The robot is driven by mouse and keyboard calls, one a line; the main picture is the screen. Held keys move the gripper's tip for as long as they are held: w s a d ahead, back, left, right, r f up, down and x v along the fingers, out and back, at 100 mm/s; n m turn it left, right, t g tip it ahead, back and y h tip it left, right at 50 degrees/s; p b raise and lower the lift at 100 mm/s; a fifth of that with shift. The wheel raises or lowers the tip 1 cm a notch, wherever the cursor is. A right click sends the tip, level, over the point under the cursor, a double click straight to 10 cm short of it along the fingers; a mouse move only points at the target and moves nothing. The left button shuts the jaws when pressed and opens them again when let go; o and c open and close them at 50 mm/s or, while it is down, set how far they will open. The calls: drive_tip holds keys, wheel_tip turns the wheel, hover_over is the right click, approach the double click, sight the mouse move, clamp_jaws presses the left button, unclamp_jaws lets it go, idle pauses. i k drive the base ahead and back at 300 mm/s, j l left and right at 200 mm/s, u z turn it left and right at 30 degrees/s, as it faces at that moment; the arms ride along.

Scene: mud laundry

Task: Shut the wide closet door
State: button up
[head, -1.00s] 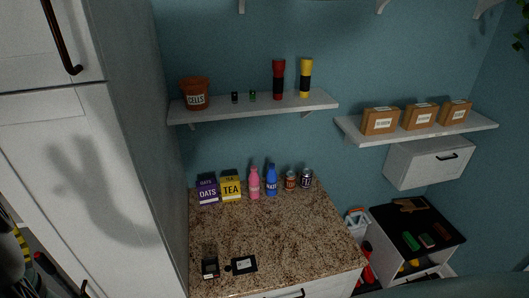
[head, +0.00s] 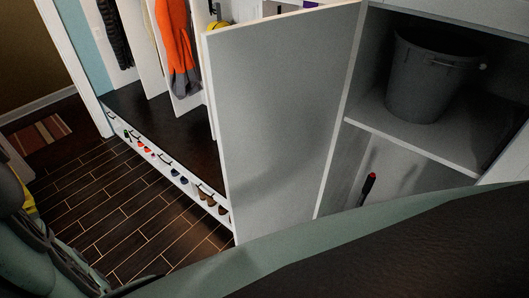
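The wide closet door (head: 280,110) is a tall, pale grey panel that stands open in the middle of the head view. Its flat face is toward me. It swings out from the closet (head: 352,112) on the right, whose inside is exposed. I see no handle on the visible face, and the door's lower part is hidden behind my own body. My gripper is not in view; only parts of my own body show at the left edge and along the bottom.
A grey bin (head: 432,75) sits on the closet's upper shelf. A dark, red-topped object (head: 368,187) shows below it. Left of the door is a bench (head: 150,110) with hanging clothes (head: 175,45) and shoes (head: 210,200) beneath. Wooden floor (head: 120,215) is clear at left.

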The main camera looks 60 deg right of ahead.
sight(276, 84)
drive_tip(key=i+z, duration=0.3)
drive_tip(key=i, duration=0.15)
drive_tip(key=i+j+z, duration=0.2)
drive_tip(key=i+z, duration=0.15)
drive_tip(key=i+j+z, duration=0.3)
drive_tip(key=i, duration=0.2)
drive_tip(key=i+j+z, duration=0.5)
drive_tip(key=z, duration=0.3)
drive_tip(key=i+j+z, duration=0.2)
drive_tip(key=z, duration=0.25)
drive_tip(key=i+j+z, duration=0.25)
drive_tip(key=z, duration=0.25)
drive_tip(key=i+j+z, duration=0.1)
drive_tip(key=j+z, duration=0.6)
drive_tip(key=z, duration=0.2)
drive_tip(key=j+z, duration=0.4)
drive_tip(key=j, duration=0.2)
drive_tip(key=j+z, duration=0.45)
drive_tip(key=j, duration=0.2)
